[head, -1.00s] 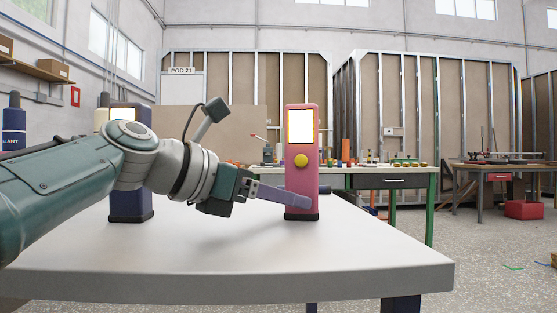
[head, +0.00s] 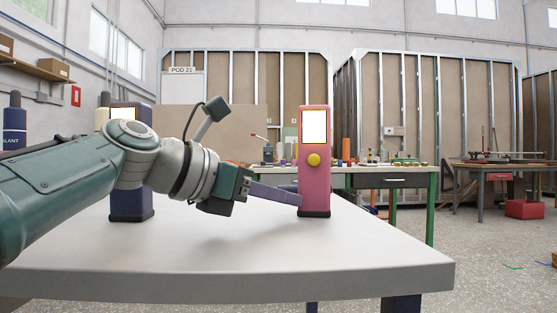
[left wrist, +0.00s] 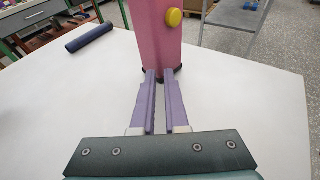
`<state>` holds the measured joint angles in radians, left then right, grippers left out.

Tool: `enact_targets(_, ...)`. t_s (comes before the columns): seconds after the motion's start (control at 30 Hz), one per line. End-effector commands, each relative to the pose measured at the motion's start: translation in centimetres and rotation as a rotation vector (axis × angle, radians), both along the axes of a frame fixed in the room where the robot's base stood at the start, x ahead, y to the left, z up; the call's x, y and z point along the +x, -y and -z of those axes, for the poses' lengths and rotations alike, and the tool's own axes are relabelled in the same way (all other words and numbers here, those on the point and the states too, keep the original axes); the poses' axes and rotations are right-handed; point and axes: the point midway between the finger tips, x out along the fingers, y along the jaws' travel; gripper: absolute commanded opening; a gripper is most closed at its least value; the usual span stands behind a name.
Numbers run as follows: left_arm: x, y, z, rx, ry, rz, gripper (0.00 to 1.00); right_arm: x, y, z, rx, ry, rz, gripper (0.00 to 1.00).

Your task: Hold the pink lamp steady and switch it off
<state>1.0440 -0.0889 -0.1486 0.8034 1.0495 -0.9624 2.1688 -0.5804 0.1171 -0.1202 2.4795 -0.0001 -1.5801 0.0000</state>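The pink lamp (head: 313,190) stands upright on the white table (head: 330,262). Its panel (head: 314,126) is bright white, and a round yellow button (head: 314,159) sits below it. The lamp also shows in the left wrist view (left wrist: 158,35), where its top is cut off. My left gripper (head: 300,200) is low beside the lamp's base. In the left wrist view its purple fingers (left wrist: 161,75) are slightly apart with nothing between them. Their tips are at the lamp's near lower face, not around it; contact is unclear. My right gripper is not in view.
A dark blue lamp (head: 131,205) with a lit panel stands behind my left arm. The table's right part is clear. A green-framed workbench (head: 432,190) stands behind.

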Motion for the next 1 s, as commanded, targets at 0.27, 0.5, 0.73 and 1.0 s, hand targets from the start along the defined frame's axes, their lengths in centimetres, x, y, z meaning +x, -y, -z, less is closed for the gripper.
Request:
enact_targets(0.27,0.0,0.0,0.0,0.0,0.0,0.0,0.45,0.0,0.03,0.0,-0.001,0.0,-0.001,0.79)
enact_targets(0.5,0.01,-0.01,0.0,0.0,0.0,0.0,0.72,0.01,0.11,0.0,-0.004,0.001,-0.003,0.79)
enact_targets(0.73,0.01,-0.01,0.0,0.0,0.0,0.0,0.97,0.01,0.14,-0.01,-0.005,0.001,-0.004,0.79)
enact_targets(1.0,0.0,0.0,0.0,0.0,0.0,0.0,0.97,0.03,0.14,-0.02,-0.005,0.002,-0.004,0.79)
